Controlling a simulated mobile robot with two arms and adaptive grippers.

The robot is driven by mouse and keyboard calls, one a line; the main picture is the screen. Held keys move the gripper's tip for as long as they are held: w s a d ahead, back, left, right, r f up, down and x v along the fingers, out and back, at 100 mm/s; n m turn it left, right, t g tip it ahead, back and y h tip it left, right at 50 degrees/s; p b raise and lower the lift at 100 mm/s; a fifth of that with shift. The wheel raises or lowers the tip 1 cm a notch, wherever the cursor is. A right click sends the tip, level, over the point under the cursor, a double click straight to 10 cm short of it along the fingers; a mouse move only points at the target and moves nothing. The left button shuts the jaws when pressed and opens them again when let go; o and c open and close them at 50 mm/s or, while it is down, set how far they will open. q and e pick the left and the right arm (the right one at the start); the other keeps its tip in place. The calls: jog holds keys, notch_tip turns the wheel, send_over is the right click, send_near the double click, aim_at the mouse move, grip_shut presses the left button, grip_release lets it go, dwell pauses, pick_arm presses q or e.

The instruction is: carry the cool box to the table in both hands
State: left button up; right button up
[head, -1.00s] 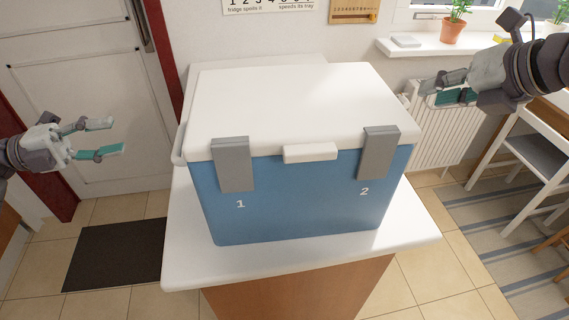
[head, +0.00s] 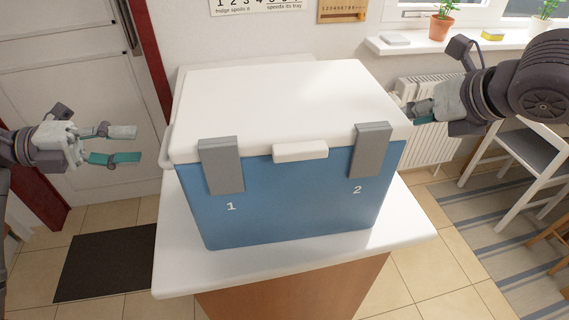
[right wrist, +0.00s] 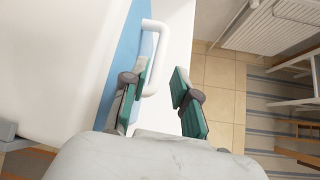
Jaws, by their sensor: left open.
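The cool box (head: 290,205) is blue with a white lid, two grey latches and the numbers 1 and 2 on its front. It stands upright and closed on a white-topped stand (head: 190,278). My left gripper (head: 136,146) is open and empty, to the left of the box and apart from it.
A dark mat (head: 105,265) lies on the tiled floor at left, before a white door (head: 65,110). At right are a radiator (head: 430,140), a white chair with a grey seat (head: 540,150) and a striped rug (head: 480,225). Potted plants stand on the windowsill.

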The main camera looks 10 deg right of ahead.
aim_at(165, 141)
pick_arm(q)
jog(key=d, duration=0.2)
jog(key=d+f, duration=0.1)
jog(key=d, duration=0.4)
jog(key=shift+w+f, duration=0.15)
jog(key=shift+w, duration=0.05)
pick_arm(e)
jog(key=x, duration=0.7)
pick_arm(q)
jog(key=shift+c, duration=0.2)
pick_arm(e)
jog(key=shift+c, duration=0.2)
pick_arm(q)
jog(key=c, duration=0.5)
pick_arm(e)
grip_shut()
pick_arm(q)
jog(key=shift+a, duration=0.1)
grip_shut()
jog(key=shift+w+r, duration=0.1)
jog(key=shift+r, duration=0.1)
pick_arm(e)
jog(key=shift+w+d+r, duration=0.1)
jog(key=shift+w+r, duration=0.05)
jog(key=shift+r, duration=0.15)
